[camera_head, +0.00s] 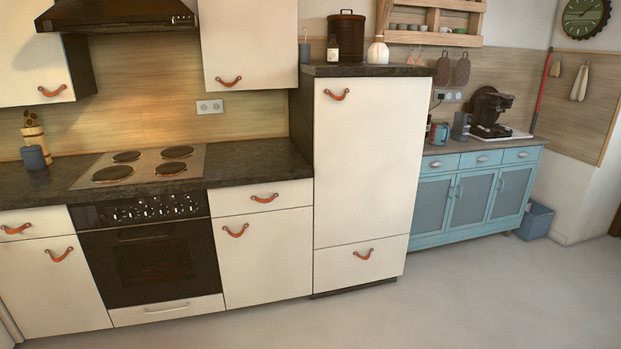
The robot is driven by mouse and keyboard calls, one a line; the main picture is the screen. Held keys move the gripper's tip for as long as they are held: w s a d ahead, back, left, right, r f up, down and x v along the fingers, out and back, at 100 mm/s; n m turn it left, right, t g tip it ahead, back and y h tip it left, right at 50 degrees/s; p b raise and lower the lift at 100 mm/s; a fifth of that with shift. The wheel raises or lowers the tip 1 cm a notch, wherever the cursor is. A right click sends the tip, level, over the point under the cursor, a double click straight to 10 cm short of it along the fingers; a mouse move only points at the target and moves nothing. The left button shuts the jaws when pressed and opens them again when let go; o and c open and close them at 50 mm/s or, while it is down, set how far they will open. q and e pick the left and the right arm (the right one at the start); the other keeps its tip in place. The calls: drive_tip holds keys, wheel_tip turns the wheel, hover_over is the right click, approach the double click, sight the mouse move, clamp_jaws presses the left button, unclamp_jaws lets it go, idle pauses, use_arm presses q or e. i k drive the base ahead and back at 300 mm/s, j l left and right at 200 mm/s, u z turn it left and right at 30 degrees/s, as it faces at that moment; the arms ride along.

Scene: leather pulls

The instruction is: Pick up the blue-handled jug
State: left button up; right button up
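Neither of my grippers is in view.
The sideboard (468,200) stands right of a tall white cabinet (362,165). A black coffee machine (492,115) is right of the pitcher. A blue bin (535,221) stands on the floor at the sideboard's right end. The floor (470,300) in front is clear.

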sight(440, 129)
drive_tip(key=i+z, duration=0.25)
drive_tip(key=i, duration=0.2)
drive_tip(key=i+z, duration=0.3)
drive_tip(key=i, duration=0.15)
drive_tip(key=i+j+z, duration=0.25)
drive_tip(key=i, duration=0.15)
drive_tip(key=i+j+z, duration=0.25)
drive_tip(key=i, duration=0.2)
drive_tip(key=l, duration=0.1)
